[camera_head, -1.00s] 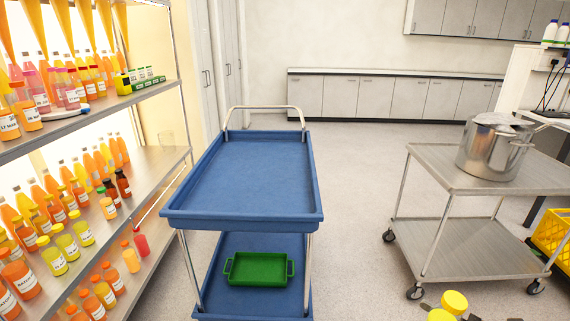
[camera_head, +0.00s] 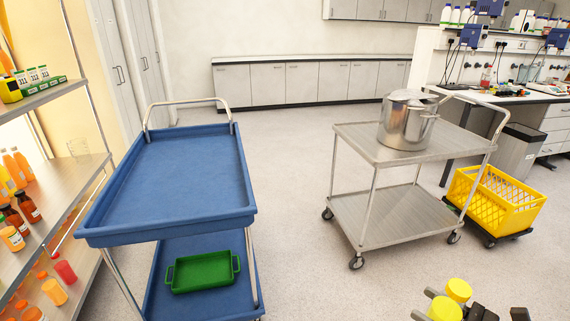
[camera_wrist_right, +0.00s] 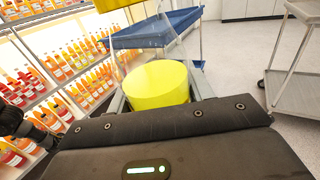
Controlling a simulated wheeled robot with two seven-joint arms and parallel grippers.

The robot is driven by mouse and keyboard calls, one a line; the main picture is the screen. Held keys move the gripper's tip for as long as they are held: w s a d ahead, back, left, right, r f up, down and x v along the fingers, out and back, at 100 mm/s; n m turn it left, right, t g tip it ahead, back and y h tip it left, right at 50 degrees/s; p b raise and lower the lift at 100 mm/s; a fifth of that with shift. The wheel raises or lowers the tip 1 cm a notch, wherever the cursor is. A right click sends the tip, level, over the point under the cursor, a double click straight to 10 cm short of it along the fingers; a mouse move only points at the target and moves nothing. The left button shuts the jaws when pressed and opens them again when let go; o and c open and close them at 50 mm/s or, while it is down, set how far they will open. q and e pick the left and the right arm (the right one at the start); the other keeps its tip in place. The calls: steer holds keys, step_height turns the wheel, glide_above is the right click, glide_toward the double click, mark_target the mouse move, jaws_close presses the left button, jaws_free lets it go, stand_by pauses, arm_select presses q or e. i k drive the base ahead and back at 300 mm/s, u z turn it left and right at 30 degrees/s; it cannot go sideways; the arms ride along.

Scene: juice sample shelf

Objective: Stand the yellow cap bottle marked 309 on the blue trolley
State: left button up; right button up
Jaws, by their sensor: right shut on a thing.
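The blue trolley (camera_head: 185,170) stands left of centre in the head view, with a bare upper tray. My right gripper (camera_head: 450,301) is at the bottom right edge, well to the right of the trolley. It is shut on a bottle with a yellow cap (camera_head: 458,290). A second yellow part shows just below that cap. In the right wrist view the yellow cap (camera_wrist_right: 157,85) sits between the fingers, with a clear body beyond it and yellow at the top edge. No 309 mark is readable. My left gripper is out of view.
A green tray (camera_head: 203,273) lies on the trolley's lower shelf. A steel cart (camera_head: 350,137) with a pot (camera_head: 406,122) stands to the right. A yellow crate (camera_head: 497,200) is beyond it. A bottle shelf (camera_head: 60,185) is at the left. Floor between trolley and cart is clear.

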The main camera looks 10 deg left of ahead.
mark_target(205, 164)
steer(key=z, duration=0.1)
steer(key=i, duration=0.8)
steer(key=u, duration=2.15)
